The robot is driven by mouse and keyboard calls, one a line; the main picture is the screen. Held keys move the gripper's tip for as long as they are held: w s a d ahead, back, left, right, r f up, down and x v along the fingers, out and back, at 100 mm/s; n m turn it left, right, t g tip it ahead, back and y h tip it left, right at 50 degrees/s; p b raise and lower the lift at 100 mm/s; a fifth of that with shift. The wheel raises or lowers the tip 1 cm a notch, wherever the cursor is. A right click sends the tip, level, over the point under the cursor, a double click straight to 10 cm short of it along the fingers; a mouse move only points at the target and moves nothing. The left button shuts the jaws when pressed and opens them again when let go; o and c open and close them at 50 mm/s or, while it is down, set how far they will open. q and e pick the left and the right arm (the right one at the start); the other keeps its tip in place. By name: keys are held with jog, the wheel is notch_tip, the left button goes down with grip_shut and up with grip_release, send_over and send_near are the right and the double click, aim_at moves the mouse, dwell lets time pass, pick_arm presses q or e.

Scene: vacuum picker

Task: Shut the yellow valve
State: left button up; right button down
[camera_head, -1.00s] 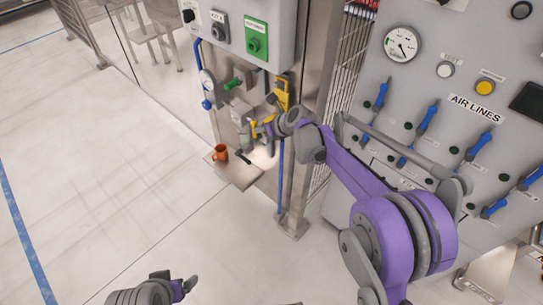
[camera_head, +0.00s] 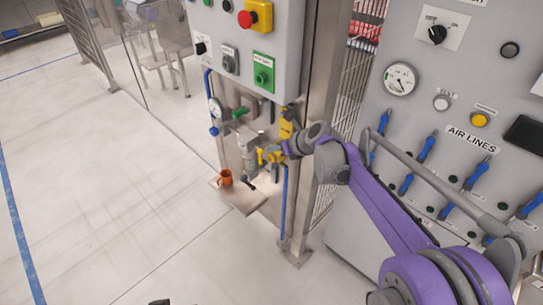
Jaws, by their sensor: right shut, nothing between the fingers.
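The yellow valve (camera_head: 274,157) shows as small yellow handle parts on the pipework below the control box, partly covered by my right gripper. My right gripper (camera_head: 281,150) reaches in from the right and is right at the valve. It is shut with nothing held. Its fingertips are small and overlap the valve, so I cannot tell whether they touch it or the exact handle angle. Only a dark sliver of my left arm (camera_head: 158,302) shows at the bottom edge; its fingers are hidden.
A green valve handle (camera_head: 240,113) and a round gauge (camera_head: 215,108) are left of the yellow valve. The air lines panel (camera_head: 468,138) with blue levers is at right. The left floor is clear.

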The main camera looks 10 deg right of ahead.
pick_arm(q)
jog(key=shift+s+r, duration=0.15)
jog(key=shift+r, duration=0.1)
pick_arm(e)
jog(key=shift+s+d+r, duration=0.1)
jog(key=shift+s+r, duration=0.1)
jog(key=shift+r, duration=0.4)
jog(key=shift+s+d+r, duration=0.1)
jog(key=shift+s+r, duration=0.1)
jog(key=shift+r, duration=0.35)
jog(key=shift+s, duration=0.1)
